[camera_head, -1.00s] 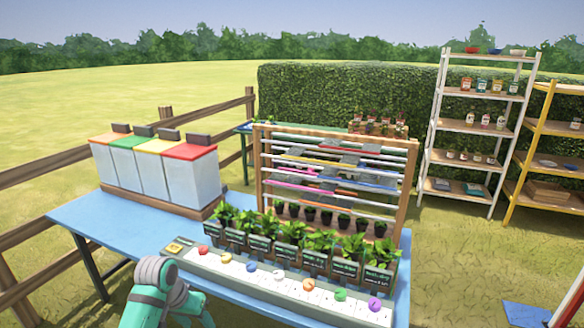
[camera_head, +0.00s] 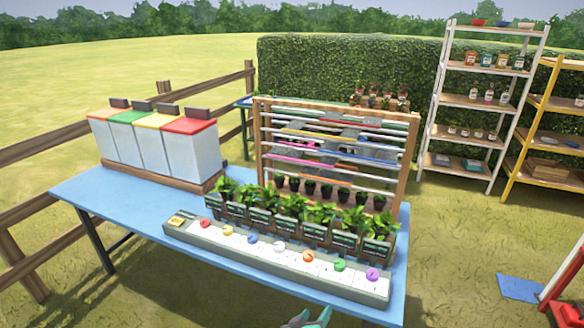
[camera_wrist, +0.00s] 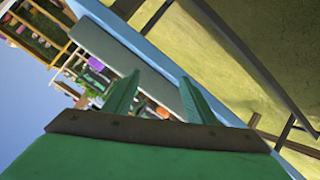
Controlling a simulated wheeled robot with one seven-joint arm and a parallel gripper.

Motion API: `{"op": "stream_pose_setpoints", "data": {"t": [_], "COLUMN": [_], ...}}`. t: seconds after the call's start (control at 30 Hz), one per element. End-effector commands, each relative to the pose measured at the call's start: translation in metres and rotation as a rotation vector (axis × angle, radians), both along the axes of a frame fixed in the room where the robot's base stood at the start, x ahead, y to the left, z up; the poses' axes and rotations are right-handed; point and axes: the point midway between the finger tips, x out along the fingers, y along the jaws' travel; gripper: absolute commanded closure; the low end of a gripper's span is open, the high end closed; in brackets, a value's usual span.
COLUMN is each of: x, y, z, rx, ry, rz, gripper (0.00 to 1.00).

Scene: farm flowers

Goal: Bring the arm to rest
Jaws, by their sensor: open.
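My gripper (camera_wrist: 153,90) shows in the wrist view with its two green fingers apart and nothing between them. Behind the fingers, the wrist view shows the grey strip (camera_wrist: 125,50) and the blue table edge (camera_wrist: 150,52), tilted. In the head view only a small part of my arm (camera_head: 308,320) shows at the bottom edge, in front of the blue table (camera_head: 120,206). The fingers are out of sight there.
A grey strip (camera_head: 215,246) with several coloured discs lies along the table's front. Potted plants (camera_head: 290,205) and a wooden rack (camera_head: 402,190) stand behind it. Lidded bins (camera_head: 150,145) stand at left. A wooden fence (camera_head: 50,150) runs along the left.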

Motion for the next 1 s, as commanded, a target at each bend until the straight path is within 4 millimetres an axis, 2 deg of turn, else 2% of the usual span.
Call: {"op": "stream_pose_setpoints", "data": {"t": [0.03, 0.2, 0.43, 0.73, 1.0], "x": [-0.014, -0.055, -0.124, -0.228, -0.323], "y": [-0.010, -0.024, -0.028, -0.009, 0.022], "z": [-0.008, -0.022, -0.039, -0.046, -0.026], "rx": [-0.020, -0.052, -0.048, 0.038, 0.181], "ry": [-0.008, -0.051, -0.092, -0.139, -0.198], "rz": [0.023, 0.112, 0.226, 0.337, 0.374], "gripper": [0.49, 0.49, 0.49, 0.49, 0.49]}}
